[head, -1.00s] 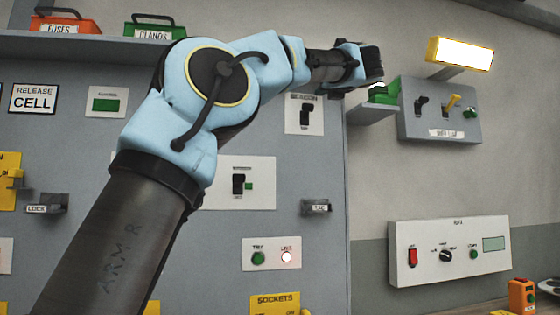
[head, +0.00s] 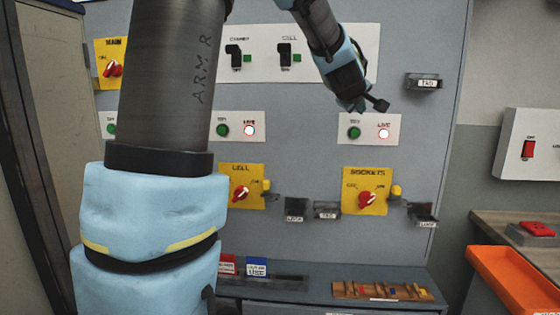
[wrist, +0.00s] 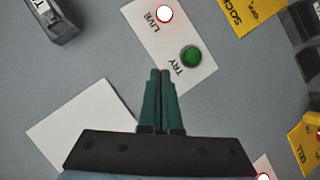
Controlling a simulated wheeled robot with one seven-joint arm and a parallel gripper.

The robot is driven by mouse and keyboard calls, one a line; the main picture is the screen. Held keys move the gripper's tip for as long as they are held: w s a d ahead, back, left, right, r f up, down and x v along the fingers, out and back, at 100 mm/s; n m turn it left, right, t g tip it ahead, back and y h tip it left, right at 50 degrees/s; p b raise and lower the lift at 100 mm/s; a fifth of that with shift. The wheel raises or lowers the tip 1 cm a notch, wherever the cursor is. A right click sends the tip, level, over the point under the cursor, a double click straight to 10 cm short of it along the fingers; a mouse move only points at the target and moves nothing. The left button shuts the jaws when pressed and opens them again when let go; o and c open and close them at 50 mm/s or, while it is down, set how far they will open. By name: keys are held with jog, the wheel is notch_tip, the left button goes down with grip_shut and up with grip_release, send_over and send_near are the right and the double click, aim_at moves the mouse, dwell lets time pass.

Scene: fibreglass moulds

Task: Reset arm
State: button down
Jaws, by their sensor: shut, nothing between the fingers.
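My arm rises on the left of the head view, passes out at the top and comes back down near the middle. My gripper (head: 368,104) hangs tilted downward in front of the grey board (head: 310,105), by the right-hand TRY/LIVE plate (head: 369,128). In the wrist view the two green fingers of my gripper (wrist: 159,75) are together with nothing between them. They point toward the TRY/LIVE plate (wrist: 180,50), with its green button (wrist: 190,56) and lit LIVE lamp (wrist: 165,13). I cannot tell the exact gap to the board.
Yellow SOCKETS (head: 367,190) and CELL (head: 241,187) switch plates sit lower on the board, with small lock and tag holders between. A ledge below holds a wooden tray (head: 382,291). An orange bin (head: 512,281) and a wooden bench (head: 500,226) stand at right.

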jog(key=s+a+f+m+g+y, duration=0.2)
jog(key=s+a+f+g, duration=0.15)
jog(key=a+f, duration=0.6)
jog(key=s+a+f+m+g+y, duration=0.4)
jog(key=s+a+f+m+g, duration=0.1)
jog(key=s+a+f, duration=1.2)
jog(key=s+a+g, duration=0.1)
jog(key=s+a, duration=0.1)
jog(key=s, duration=0.2)
jog(key=shift+s+g, duration=0.15)
jog(key=shift+g, duration=0.2)
jog(key=shift+f, duration=0.1)
